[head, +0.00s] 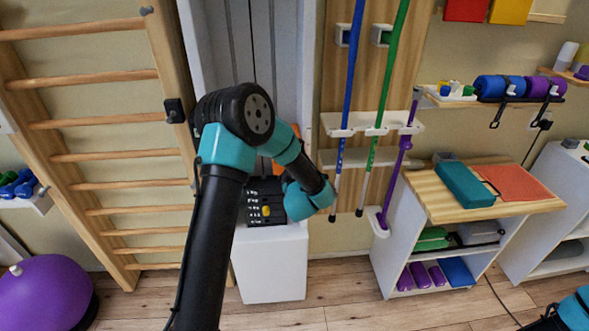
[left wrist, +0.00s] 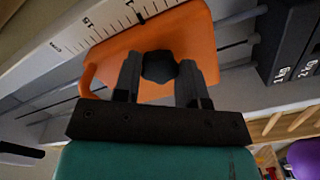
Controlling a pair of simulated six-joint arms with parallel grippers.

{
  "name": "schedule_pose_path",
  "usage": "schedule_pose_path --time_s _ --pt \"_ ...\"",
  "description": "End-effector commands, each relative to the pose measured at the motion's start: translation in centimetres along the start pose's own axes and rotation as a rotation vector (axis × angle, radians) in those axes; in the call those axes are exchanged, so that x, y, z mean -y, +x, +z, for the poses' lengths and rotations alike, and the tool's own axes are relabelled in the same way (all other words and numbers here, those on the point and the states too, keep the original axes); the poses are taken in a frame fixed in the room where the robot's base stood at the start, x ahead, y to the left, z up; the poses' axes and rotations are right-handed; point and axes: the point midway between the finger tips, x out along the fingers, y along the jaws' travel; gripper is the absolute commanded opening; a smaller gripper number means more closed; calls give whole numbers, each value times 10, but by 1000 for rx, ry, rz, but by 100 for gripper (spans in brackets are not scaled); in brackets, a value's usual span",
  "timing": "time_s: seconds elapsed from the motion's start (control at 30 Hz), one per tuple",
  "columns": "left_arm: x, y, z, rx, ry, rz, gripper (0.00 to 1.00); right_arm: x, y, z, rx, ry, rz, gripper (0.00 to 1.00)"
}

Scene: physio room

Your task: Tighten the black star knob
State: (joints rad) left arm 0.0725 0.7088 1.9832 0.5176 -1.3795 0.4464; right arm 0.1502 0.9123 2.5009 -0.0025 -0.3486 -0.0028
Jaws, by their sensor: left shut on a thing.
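The black star knob (left wrist: 158,66) sits on an orange plate (left wrist: 205,40) in the left wrist view. My left gripper (left wrist: 159,78) has one finger on each side of the knob and is shut on it. In the head view, my left arm hides the knob and left gripper; only small parts of the orange plate (head: 277,168) show beside the arm.
A ruler scale (left wrist: 115,25) runs beside the plate. Black numbered weights (left wrist: 292,40) are close on the right, also visible in the head view (head: 265,211). Blue, green and purple poles (head: 345,95) stand to the right, wooden wall bars (head: 100,154) to the left.

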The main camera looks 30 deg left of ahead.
Motion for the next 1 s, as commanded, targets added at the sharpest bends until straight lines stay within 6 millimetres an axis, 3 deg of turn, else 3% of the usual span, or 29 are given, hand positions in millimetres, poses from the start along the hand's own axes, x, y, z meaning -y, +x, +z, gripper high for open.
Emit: schedule_pose_path --time_s 1.0 --pt "2 0 0 1 963 0 14 0 0 0 0 0 0 64"
